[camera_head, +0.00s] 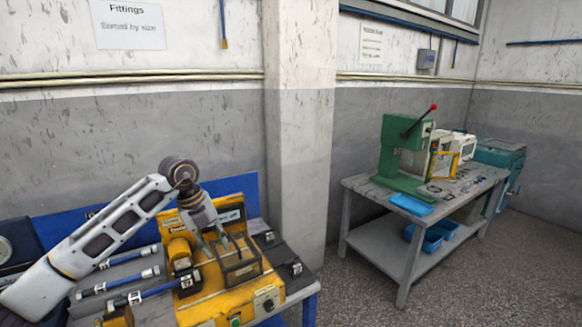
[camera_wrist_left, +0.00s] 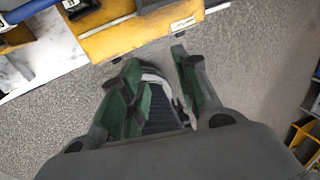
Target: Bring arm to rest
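My left arm comes in from the left in the head view, bends at a dark round joint, and points down over the yellow machine (camera_head: 208,307). My left gripper (camera_head: 222,240) hangs in front of the machine's blue back panel, near a dark-framed clear box (camera_head: 240,266). In the left wrist view, the fingers of the left gripper (camera_wrist_left: 157,62) have green inner pads and stand apart. I see nothing clamped between them; a dark ribbed shape shows beyond, which I cannot identify. My right gripper is in neither view.
Blue-ended cylinders (camera_head: 118,283) lie left of the machine. A pillar (camera_head: 300,130) stands behind. At the right, a grey table (camera_head: 362,187) carries a green press (camera_head: 401,150), a blue tray (camera_head: 410,204) and other equipment. Floor between the tables is clear.

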